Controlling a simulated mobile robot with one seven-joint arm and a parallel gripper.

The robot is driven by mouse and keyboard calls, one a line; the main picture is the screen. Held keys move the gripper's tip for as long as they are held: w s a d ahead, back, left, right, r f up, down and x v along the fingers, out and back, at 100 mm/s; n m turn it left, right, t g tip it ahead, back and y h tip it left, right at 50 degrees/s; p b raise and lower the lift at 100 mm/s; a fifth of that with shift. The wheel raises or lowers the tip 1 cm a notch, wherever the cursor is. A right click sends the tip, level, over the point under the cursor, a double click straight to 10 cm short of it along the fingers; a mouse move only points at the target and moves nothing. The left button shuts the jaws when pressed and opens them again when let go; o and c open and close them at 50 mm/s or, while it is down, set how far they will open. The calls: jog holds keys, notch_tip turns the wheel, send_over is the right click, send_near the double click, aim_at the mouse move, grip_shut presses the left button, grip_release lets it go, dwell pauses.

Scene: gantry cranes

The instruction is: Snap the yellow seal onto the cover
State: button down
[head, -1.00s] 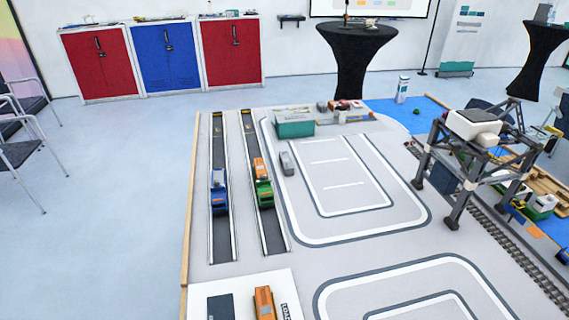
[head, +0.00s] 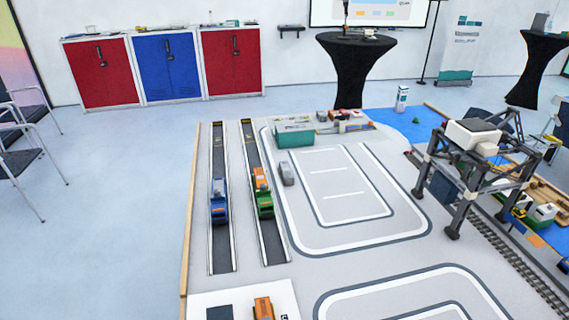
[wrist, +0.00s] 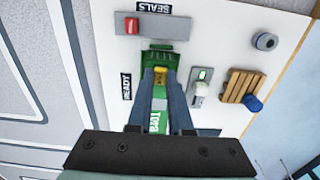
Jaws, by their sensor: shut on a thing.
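In the wrist view my gripper (wrist: 161,84) is shut on the small yellow seal (wrist: 160,75), which sits between the fingertips. The seal is over a green piece (wrist: 160,57) with dark green raised edges, which looks like the cover. The piece lies next to the READY label, and its lower part shows between my fingers with a white and green marking. I cannot tell whether the seal touches it. My fingers hide parts of its sides. My gripper is not seen in the head view.
A grey strip (wrist: 175,27) with a red seal (wrist: 131,25) lies beyond, by the SEALS label. To the right are a pale fitting with a green light (wrist: 203,87), a slatted wooden block (wrist: 240,86) and a grey round knob (wrist: 264,41). The head view shows a gantry crane (head: 471,142).

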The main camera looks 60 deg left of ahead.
jog(key=shift+f, duration=0.25)
dwell(0.5)
jog(key=shift+c, duration=1.4)
grip_release()
jog(key=shift+r+p, duration=3.55)
jog(key=shift+p, duration=0.1)
